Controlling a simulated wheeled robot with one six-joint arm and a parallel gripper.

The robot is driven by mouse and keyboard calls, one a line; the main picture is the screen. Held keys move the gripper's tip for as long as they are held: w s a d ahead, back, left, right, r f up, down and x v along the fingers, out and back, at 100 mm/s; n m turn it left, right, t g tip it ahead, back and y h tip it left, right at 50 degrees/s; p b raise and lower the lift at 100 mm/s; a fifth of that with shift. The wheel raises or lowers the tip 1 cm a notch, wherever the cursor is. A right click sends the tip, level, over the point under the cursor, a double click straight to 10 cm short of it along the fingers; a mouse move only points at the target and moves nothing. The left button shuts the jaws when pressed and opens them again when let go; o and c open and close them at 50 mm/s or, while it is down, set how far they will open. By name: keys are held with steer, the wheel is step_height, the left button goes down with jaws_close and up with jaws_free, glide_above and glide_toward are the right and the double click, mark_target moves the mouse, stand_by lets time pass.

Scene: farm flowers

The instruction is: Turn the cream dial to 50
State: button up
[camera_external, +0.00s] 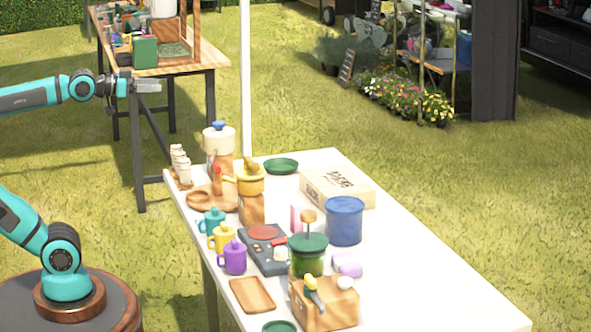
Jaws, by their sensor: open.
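A cream knob (280,253), which looks like the dial, sits on the front right part of a dark grey device (262,254) on the white table. The device also has a round red plate and a small red part beside the knob. Any numbers or pointer on the dial are too small to read. My gripper (158,86) is open and empty at the upper left. It is in the air, well above and to the left of the device, touching nothing.
Teal (212,221), yellow (222,238) and purple (233,257) mugs stand left of the device. A green lidded jar (307,256) stands close on its right, with a blue canister (344,221) behind. A wooden tray (252,295) lies in front.

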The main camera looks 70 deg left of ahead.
steer(key=w+d+r+m+g+h, duration=0.15)
steer(key=w+d+g, duration=0.35)
steer(key=w+d, duration=0.5)
steer(key=m+g+y, duration=0.2)
steer(key=m+g, duration=0.5)
steer(key=g, duration=0.5)
glide_above(281, 249)
step_height(281, 249, down, 13)
step_height(281, 249, down, 17)
steer(key=c, duration=1)
steer(key=shift+o, duration=0.2)
